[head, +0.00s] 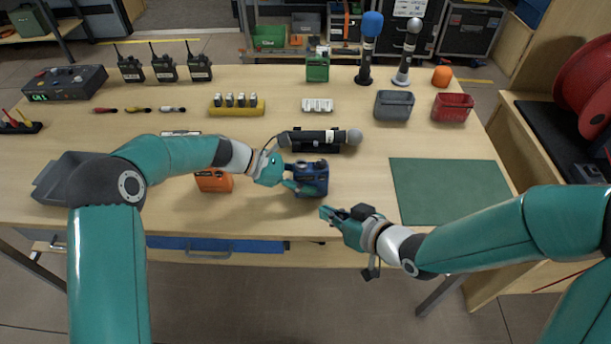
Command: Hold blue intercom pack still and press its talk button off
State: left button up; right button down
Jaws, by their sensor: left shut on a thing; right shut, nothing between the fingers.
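The blue intercom pack (314,180) stands on the wooden table near its front edge, in the middle of the head view. My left gripper (286,178) is shut on the pack's left side. My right gripper (328,212) is shut and empty, apart from the pack, just to the front and right of it near the table edge. The talk button is too small to make out, so its state cannot be told.
An orange pack (213,181) sits left of the blue one, partly under my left arm. A black microphone (320,140) lies in a holder behind it. A green mat (449,190) lies to the right. Grey (394,106) and red (453,107) bins stand farther back.

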pick_arm(q)
jog(key=o, duration=1.3)
jog(key=shift+a, duration=0.1)
